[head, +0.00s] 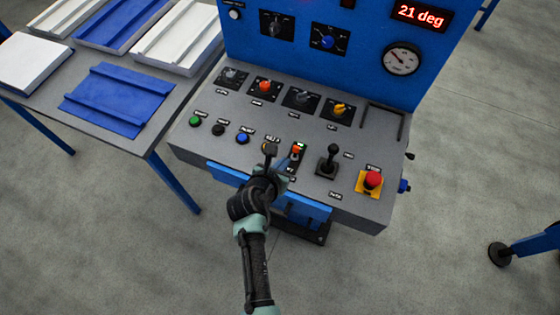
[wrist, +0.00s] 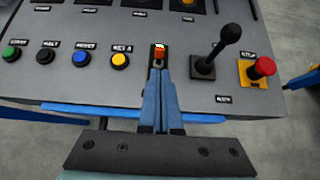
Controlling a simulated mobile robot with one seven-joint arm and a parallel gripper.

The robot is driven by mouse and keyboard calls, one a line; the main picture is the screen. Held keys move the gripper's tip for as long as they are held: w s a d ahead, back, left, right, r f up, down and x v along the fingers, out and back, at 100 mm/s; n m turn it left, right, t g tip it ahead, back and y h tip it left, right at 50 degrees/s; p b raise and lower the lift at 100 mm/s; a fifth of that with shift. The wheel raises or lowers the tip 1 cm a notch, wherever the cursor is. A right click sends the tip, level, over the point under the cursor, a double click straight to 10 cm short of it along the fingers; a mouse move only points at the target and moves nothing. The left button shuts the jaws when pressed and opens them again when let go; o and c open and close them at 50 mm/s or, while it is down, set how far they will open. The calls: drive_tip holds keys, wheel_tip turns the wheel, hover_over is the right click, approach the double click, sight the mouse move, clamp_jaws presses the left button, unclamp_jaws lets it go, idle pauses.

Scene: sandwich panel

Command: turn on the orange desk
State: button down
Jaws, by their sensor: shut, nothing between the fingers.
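The sloped grey desk (head: 225,160) of the blue panel carries a small switch with an orange top (head: 298,149), in the lower row between a yellow button and a black joystick. In the wrist view this orange switch (wrist: 160,52) stands straight ahead of my fingertips, with a small light-coloured part above it. My gripper (head: 289,162) is shut and empty, its blue fingers close together just in front of the switch. In the wrist view the fingertips (wrist: 159,74) overlap the lower part of the switch mount; I cannot tell whether they touch it.
The black joystick (wrist: 215,52) and red mushroom button (wrist: 263,68) stand right of the switch. Green (wrist: 12,54), black, blue and yellow buttons (wrist: 120,60) lie left. A side table (head: 100,138) holds blue and white panels.

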drive_tip(key=shift+s+a+r, duration=0.2)
drive_tip(key=shift+s+r, duration=0.4)
drive_tip(key=shift+r, duration=0.35)
drive_tip(key=shift+s+a+r, duration=0.2)
drive_tip(key=shift+s+r, duration=0.4)
drive_tip(key=shift+r, duration=0.35)
